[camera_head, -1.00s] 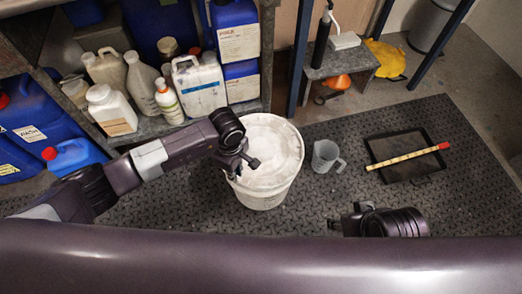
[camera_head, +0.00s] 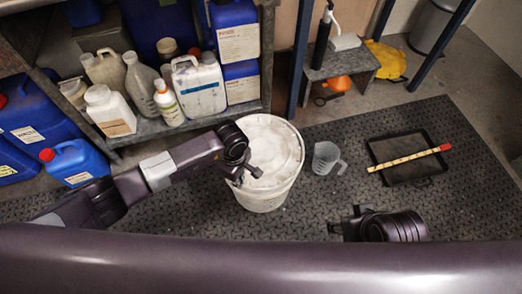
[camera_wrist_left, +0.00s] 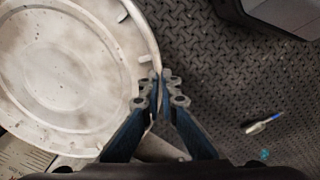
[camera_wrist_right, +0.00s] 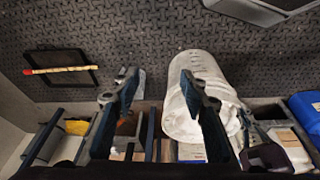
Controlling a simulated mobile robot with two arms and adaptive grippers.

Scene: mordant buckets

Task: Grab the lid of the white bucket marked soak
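The white bucket (camera_head: 262,198) stands upright on the dark mat with its round, stained white lid (camera_head: 275,145) on top. I cannot read a soak marking. My left gripper (camera_head: 246,174) is at the lid's near-left rim. In the left wrist view the lid (camera_wrist_left: 70,70) fills the left side, and the fingers of my left gripper (camera_wrist_left: 161,78) are close together with the rim's edge between them. My right gripper (camera_head: 337,226) is low, right of the bucket and apart from it. In the right wrist view the fingers of my right gripper (camera_wrist_right: 158,78) are wide apart and empty.
A clear measuring jug (camera_head: 326,157) stands right of the bucket. Farther right is a black tray (camera_head: 407,174) with a yellow stick (camera_head: 408,158) across it. Shelving with bottles and canisters (camera_head: 198,85) stands behind left. Blue canisters (camera_head: 74,162) stand at left.

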